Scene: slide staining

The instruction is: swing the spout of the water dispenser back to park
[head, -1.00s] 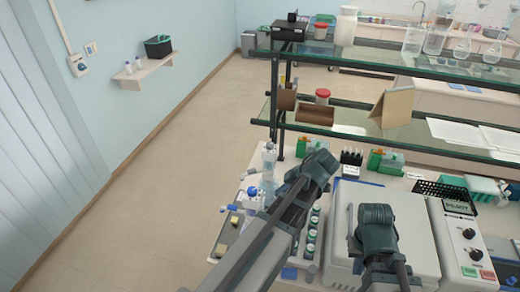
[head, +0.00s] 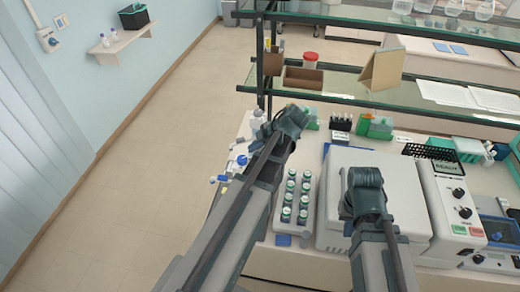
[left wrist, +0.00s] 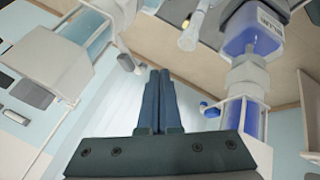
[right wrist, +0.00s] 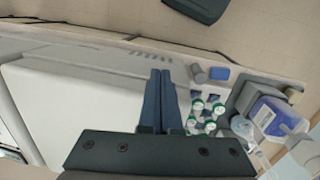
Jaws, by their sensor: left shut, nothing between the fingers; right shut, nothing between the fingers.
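A clear bottle-top dispenser with a white upper part, likely the water dispenser (head: 256,121), stands at the bench's left back, partly hidden behind my left gripper (head: 288,122). In the left wrist view, a pale clear dispenser body (left wrist: 92,32) with a white block is left of my shut fingers (left wrist: 158,74). A thin spout seems to end near the fingertips; contact cannot be told. Another dispenser with blue liquid (left wrist: 254,34) and a blue-ended spout is on the right. My right gripper (head: 364,182) is shut and empty above the white machine; its fingers show in the right wrist view (right wrist: 160,74).
A rack of green-capped vials (head: 295,195) stands between my arms. The white machine (head: 335,215) is beside it. A glass shelf (head: 330,82) crosses behind the bench. A control box (head: 455,210) stands at the right. Open floor lies to the left.

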